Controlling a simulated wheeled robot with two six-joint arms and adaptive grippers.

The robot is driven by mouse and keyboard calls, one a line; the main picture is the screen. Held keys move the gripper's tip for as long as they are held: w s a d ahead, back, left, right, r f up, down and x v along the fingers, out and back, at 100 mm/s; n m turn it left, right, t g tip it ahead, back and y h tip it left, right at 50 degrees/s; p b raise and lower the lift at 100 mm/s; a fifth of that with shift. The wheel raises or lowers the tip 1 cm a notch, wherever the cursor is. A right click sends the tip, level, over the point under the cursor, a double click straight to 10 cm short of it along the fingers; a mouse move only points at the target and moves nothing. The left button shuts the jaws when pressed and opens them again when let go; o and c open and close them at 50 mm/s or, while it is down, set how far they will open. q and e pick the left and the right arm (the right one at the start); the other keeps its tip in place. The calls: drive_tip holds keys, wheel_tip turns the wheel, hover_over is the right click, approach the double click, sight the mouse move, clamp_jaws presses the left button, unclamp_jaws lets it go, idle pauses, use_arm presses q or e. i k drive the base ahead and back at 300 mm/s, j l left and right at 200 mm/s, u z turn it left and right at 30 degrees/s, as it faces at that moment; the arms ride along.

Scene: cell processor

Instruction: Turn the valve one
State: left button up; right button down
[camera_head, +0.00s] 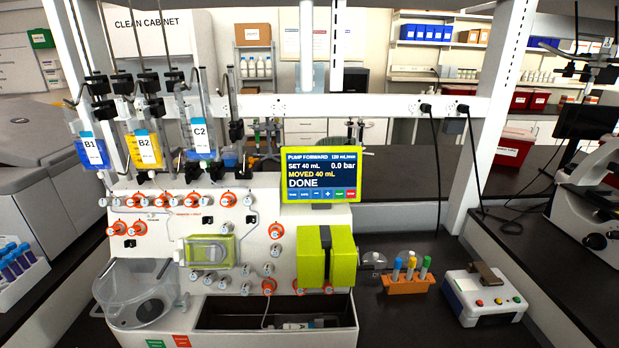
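The white cell processor (255,212) stands on the dark bench in the middle of the view. Several valves with orange rings and pale knobs are set in its front. One row runs along the upper left, including an upper valve (228,199). Others are a left valve (139,228), a right valve (277,231) and a low valve (269,286). Their numbers are too small to read, so I cannot tell which is valve one. The screen (320,175) reads PUMP FORWARD, SET 40 mL, MOVED 40 mL, DONE, 0.0 bar. Neither of my grippers is in view.
Hanging bags B1 (90,153), B2 (145,152) and C2 (201,140) are above the left side. A clear bowl (133,290) is front left. A green pump block (326,257) projects from the front. An orange tube rack (405,284) and white device (484,296) stand right.

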sight(104, 202)
drive_tip(key=k+j+u, duration=0.1)
drive_tip(key=u, duration=0.25)
drive_tip(key=k+j+u, duration=0.1)
drive_tip(key=u, duration=0.25)
drive_tip(key=k+j+u, duration=0.1)
drive_tip(key=u, duration=0.25)
